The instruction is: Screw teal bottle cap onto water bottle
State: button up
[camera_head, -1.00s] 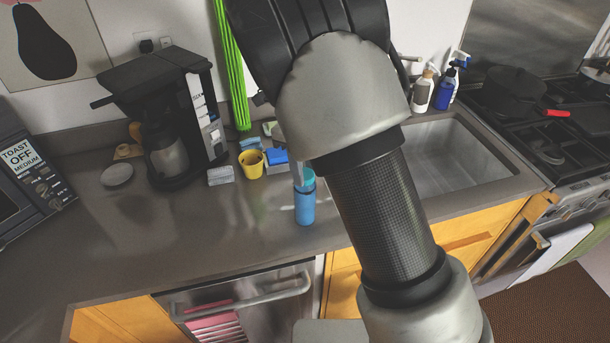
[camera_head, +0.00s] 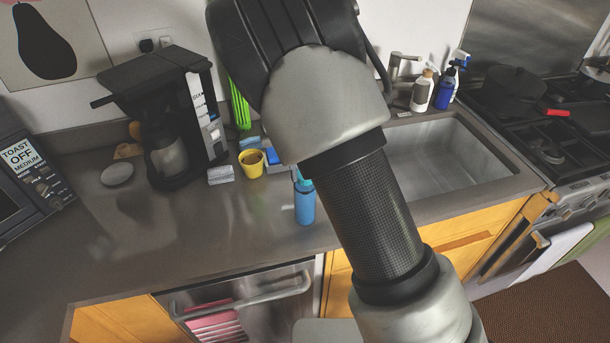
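A blue water bottle (camera_head: 305,207) stands upright on the dark counter, near its front edge. A teal cap (camera_head: 304,183) shows at the top of the bottle, partly hidden behind my arm. I cannot tell whether the cap is seated on the bottle or only held at its mouth. My arm crosses the middle of the view, with its large grey and black links in front of the bottle's upper right side. My gripper's fingers are hidden behind the arm, so their state does not show.
A yellow cup (camera_head: 251,164), a blue sponge (camera_head: 273,156) and a grey-white block (camera_head: 221,175) stand behind the bottle. A coffee maker (camera_head: 165,120) is at left, the sink (camera_head: 446,158) at right. Spray bottles stand behind the sink.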

jog(key=shift+s+f, duration=0.15)
jog(key=shift+f, duration=0.1)
jog(key=o, duration=1.2)
jog(key=shift+r, duration=0.1)
notch_tip(320, 180, up, 17)
jog(key=w, duration=0.2)
jog(key=s+d+r+n+t+y, duration=0.3)
jog(key=s+d+r+n, duration=0.3)
jog(key=s+d+n, duration=0.8)
jog(key=s+f+n+t+h, duration=0.1)
jog(key=s+n, duration=0.2)
jog(key=n, duration=0.3)
jog(key=s+f+n+t, duration=0.1)
jog(key=s+n, duration=0.3)
jog(key=n, duration=0.2)
jog(key=s+f+n+t+h, duration=0.1)
jog(key=s+n+t, duration=0.1)
jog(key=s+n, duration=0.2)
jog(key=shift+d+f+n+h, duration=0.1)
jog(key=shift+f+n+h, duration=0.05)
jog(key=shift+n, duration=0.55)
jog(key=shift+d+f+n+h, duration=0.1)
jog(key=shift+f+n+h, duration=0.05)
jog(key=shift+n, duration=0.55)
